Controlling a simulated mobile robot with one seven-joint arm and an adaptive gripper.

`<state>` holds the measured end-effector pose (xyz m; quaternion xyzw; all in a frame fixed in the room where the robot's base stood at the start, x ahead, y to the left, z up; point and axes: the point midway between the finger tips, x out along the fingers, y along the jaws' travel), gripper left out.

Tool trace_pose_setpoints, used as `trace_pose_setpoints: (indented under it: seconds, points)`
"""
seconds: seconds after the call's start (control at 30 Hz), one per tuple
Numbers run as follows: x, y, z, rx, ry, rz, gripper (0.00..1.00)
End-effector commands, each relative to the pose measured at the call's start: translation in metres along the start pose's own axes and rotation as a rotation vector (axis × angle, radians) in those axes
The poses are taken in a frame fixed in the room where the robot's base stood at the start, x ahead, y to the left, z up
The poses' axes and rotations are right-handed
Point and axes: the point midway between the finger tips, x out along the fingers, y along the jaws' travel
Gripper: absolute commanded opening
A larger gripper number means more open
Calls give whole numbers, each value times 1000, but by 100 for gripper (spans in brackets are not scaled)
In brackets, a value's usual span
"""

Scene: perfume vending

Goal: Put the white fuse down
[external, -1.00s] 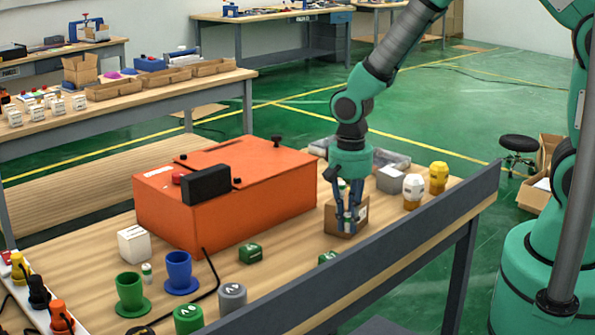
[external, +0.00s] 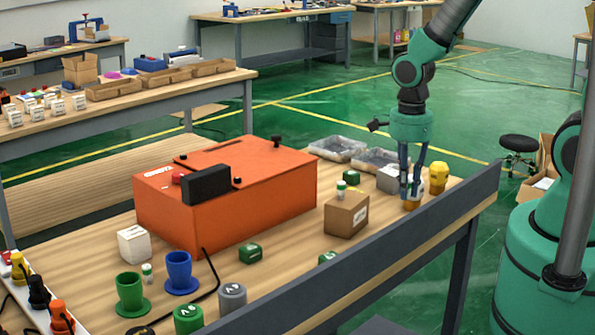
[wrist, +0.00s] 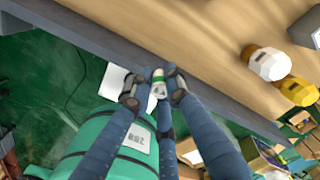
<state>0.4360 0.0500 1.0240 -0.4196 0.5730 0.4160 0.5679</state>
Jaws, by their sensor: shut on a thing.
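My gripper (external: 411,193) is to the right of the brown box in the external view, in front of the white and yellow piece (external: 411,204), which it mostly hides. In the wrist view, my gripper (wrist: 154,92) is shut on the white fuse (wrist: 159,88), a small white piece with a green band. The fuse is held up, seen against the area past the table's edge. I cannot make it out between the fingers in the external view.
A yellow piece (external: 438,177) and a grey box (external: 389,178) stand close to my gripper. A raised grey rail (external: 400,250) runs along the table's near edge. An orange case (external: 240,215) fills the left middle.

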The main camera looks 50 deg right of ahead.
Motion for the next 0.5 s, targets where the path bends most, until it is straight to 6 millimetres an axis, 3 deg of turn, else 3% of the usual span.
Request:
trace_pose_setpoints:
  seconds: [0.2,0.5]
  points:
    - [-6,5,-10,99,0,-1,0]
    - [-6,6,-10,108,0,-1,0]
